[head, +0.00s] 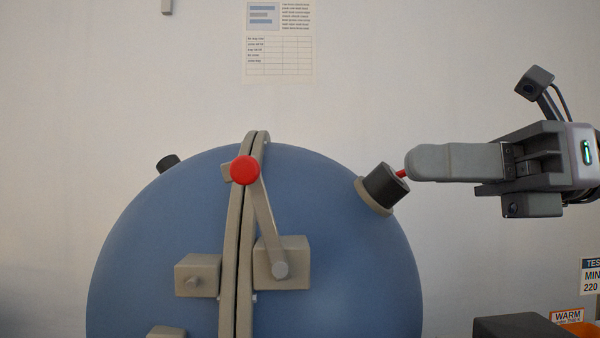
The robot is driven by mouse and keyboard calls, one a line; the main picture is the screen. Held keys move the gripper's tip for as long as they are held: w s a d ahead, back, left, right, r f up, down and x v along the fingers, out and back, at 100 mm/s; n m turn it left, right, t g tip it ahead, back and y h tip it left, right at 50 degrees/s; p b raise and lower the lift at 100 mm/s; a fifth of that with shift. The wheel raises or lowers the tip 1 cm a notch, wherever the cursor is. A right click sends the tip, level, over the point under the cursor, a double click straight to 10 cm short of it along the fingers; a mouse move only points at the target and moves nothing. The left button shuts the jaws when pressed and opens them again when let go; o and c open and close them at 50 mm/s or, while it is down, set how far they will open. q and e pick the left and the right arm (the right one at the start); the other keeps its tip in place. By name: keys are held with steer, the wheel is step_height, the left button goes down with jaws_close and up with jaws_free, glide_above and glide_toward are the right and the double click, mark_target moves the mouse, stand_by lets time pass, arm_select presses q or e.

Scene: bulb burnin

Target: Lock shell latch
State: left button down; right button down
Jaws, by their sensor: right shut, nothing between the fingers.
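The blue spherical shell (160,245) fills the lower middle of the head view, its lower part cut off by the frame. A beige flanged seam (233,240) runs up its middle. The latch lever (262,215) rises from a pivot block (290,258) right of the seam and leans up-left. Its red knob (244,170) lies over the seam near the top. A catch block (197,275) sits left of the seam. My right gripper (410,163) is shut and empty, its tips beside the dark cylindrical fitting (385,185) on the shell's upper right. My left gripper is not in view.
A small red piece (401,173) shows between the fitting and my right fingertips; contact is unclear. Another dark fitting (168,162) is at the shell's upper left. A dark box (520,327) and a WARM label (567,316) are at lower right.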

mark_target(258, 166)
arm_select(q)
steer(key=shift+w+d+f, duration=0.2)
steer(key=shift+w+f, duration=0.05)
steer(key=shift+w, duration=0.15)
arm_select(e)
steer(key=shift+s+d+r+n+t+h, duration=0.3)
steer(key=shift+d+r+n+t+h, duration=0.2)
steer(key=shift+d+r+t+h, duration=0.35)
steer(key=shift+a, duration=0.15)
steer(key=a, duration=0.4)
steer(key=w+a+f, duration=0.1)
steer(key=a, duration=0.3)
steer(key=a+p, duration=0.1)
steer(key=a, duration=0.3)
steer(key=shift+w+a+f, duration=0.2)
steer(key=shift+w+a, duration=0.05)
steer(key=shift+w, duration=0.1)
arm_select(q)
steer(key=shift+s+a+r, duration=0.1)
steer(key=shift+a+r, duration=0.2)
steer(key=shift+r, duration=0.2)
arm_select(e)
steer(key=shift+w+a+f, duration=0.1)
steer(key=shift+w+a, duration=0.05)
steer(key=shift+a, duration=0.45)
arm_select(q)
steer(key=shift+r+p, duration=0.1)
steer(key=shift+p, duration=0.2)
